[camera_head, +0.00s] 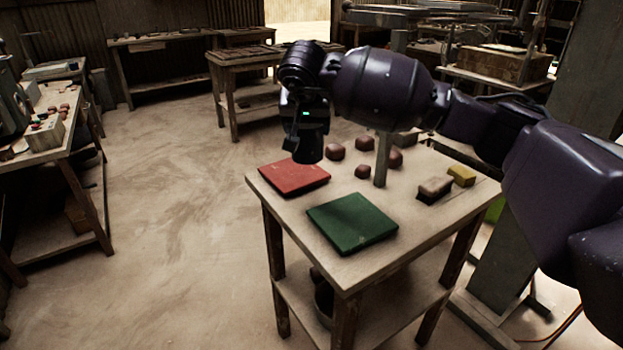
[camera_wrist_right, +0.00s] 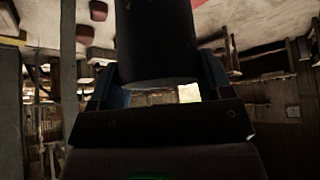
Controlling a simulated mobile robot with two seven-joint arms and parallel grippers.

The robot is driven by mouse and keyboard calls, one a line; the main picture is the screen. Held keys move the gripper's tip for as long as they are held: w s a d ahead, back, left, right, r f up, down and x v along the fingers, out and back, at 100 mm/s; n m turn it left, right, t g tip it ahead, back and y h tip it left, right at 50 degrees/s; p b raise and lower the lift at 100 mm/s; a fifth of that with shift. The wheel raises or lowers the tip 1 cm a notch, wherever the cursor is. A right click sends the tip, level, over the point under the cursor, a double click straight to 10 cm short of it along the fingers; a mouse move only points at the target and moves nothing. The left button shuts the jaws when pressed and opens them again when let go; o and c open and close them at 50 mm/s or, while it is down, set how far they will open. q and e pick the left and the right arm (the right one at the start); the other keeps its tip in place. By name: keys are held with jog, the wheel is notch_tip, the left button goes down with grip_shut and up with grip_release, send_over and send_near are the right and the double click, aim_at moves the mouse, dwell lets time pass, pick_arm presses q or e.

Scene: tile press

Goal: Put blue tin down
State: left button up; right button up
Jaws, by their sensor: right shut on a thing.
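My right gripper (camera_head: 306,128) hangs over the back of the near worktable, by the red square (camera_head: 294,179). It is shut on a dark, round-sided thing, taken as the blue tin (camera_head: 308,150); it looks nearly black in this light. In the right wrist view the tin (camera_wrist_right: 157,42) stands between the two jaws of the gripper (camera_wrist_right: 158,82). In the head view its lower end overlaps the red square's back right edge; I cannot tell whether it touches anything. A green square (camera_head: 352,222) lies flat at the table's front. My left gripper is not in view.
The worktable (camera_head: 272,200) also bears several reddish-brown lumps (camera_head: 335,151), a brush-like block (camera_head: 435,189) and a yellow block (camera_head: 461,175). A grey post (camera_head: 382,160) rises behind the green square, close to my right arm. Open floor lies left.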

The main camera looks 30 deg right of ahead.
aim_at(307, 158)
notch_tip(307, 158, down, 8)
jog(key=shift+f+b, duration=0.1)
jog(key=shift+b, duration=0.4)
jog(key=shift+f+b, duration=0.4)
jog(key=shift+f, duration=2.1)
jog(key=shift+r, duration=0.15)
jog(key=shift+f, duration=0.2)
jog(key=o, duration=0.9)
jog(key=shift+c, duration=0.2)
jog(key=shift+o, duration=0.3)
jog(key=shift+r, duration=0.15)
